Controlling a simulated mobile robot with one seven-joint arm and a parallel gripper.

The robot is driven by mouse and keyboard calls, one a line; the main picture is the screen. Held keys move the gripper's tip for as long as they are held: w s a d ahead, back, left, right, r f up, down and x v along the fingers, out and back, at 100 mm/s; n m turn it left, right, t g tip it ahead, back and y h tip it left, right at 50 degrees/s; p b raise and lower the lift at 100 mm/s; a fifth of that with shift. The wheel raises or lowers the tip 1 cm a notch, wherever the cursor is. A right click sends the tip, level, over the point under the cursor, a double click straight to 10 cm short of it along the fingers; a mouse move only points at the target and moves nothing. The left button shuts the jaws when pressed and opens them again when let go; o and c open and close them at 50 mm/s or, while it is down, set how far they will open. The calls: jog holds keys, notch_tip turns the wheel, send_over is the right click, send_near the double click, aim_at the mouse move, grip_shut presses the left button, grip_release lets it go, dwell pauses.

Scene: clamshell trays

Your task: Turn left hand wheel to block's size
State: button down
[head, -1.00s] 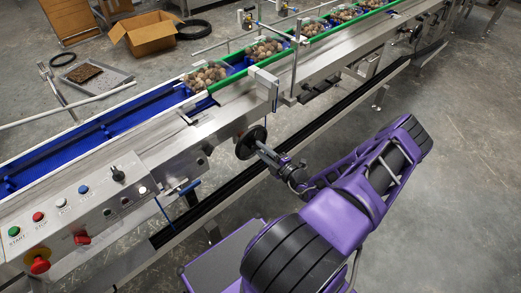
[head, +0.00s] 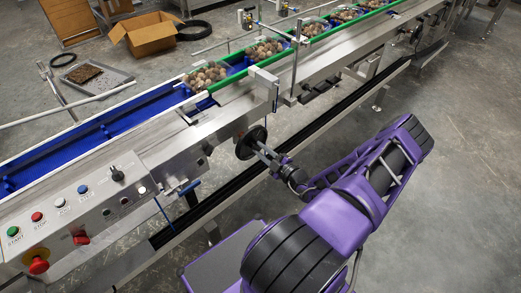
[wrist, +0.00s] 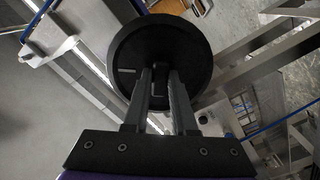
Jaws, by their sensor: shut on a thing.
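A black round hand wheel (head: 251,142) sits on the near side of the conveyor frame. It fills the upper middle of the wrist view (wrist: 158,50). My gripper (head: 262,150) is at the wheel's near face. In the wrist view its two grey fingers (wrist: 160,85) are shut on a dark handle (wrist: 160,80) that stands out from the wheel face. The handle is mostly hidden between the fingers. I cannot make out the block.
The blue conveyor belt (head: 75,147) carries clamshell trays of round brown items (head: 207,75). A control panel (head: 75,210) with several buttons is at the lower left. A dark rail (head: 300,140) runs below the wheel. Open floor (head: 460,190) lies to the right.

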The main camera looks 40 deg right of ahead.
jog(key=c, duration=0.7)
grip_release()
jog(key=s, duration=0.5)
jog(key=s+d, duration=0.1)
jog(key=s, duration=0.5)
jog(key=s+p, duration=0.1)
jog(key=s, duration=0.5)
jog(key=shift+s+d, duration=0.2)
jog(key=shift+s, duration=0.05)
